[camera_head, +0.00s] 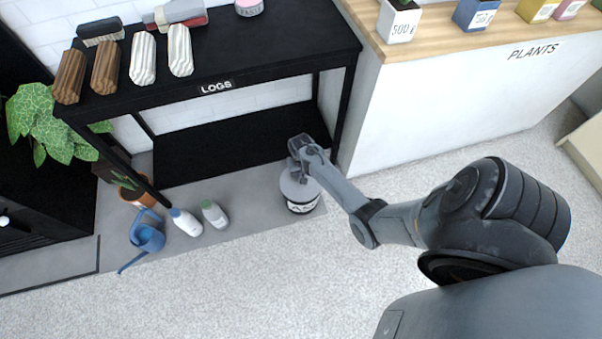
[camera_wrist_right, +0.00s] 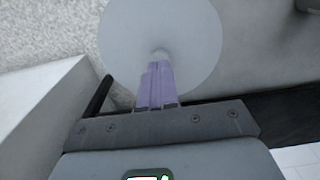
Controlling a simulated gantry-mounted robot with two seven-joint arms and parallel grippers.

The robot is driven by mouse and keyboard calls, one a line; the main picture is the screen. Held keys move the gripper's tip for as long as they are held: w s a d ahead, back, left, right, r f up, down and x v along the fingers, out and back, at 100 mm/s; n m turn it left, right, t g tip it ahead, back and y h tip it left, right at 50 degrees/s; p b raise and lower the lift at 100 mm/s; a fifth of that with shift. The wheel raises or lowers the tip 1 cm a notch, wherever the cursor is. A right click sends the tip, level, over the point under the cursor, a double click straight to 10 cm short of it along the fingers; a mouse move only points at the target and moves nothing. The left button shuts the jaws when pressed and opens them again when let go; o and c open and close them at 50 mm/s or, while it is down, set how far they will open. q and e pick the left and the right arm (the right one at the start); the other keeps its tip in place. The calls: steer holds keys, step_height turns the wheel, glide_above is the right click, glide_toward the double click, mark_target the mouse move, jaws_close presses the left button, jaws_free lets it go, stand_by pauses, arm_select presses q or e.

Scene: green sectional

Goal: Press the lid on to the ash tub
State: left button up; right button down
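The ash tub (camera_head: 302,207) is a short round grey tub with a black-and-white label, standing on the grey floor strip by the black table. A round grey lid (camera_head: 294,186) is on top of it; whether it is fully seated I cannot tell. In the right wrist view the lid (camera_wrist_right: 190,30) is a pale disc with a small knob (camera_wrist_right: 160,53). My right gripper (camera_head: 297,171) is over the lid, pointing down. Its purple fingers (camera_wrist_right: 158,66) are together, with their tips at the knob, partly hiding it. My left gripper is not in view.
A black table (camera_head: 270,45) with logs on top stands behind the tub, its leg close by. A white counter (camera_head: 440,100) is to the right. A green-capped bottle (camera_head: 214,213), a white bottle (camera_head: 186,222) and a blue watering can (camera_head: 148,238) stand left. The front floor is clear.

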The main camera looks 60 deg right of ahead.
steer(key=shift+f, duration=0.4)
steer(key=shift+f+b, duration=0.4)
steer(key=shift+b, duration=0.05)
stand_by(0.8)
steer(key=shift+r+p, duration=0.3)
steer(key=shift+p, duration=0.05)
steer(key=shift+r+p, duration=1.25)
steer(key=shift+p, duration=0.5)
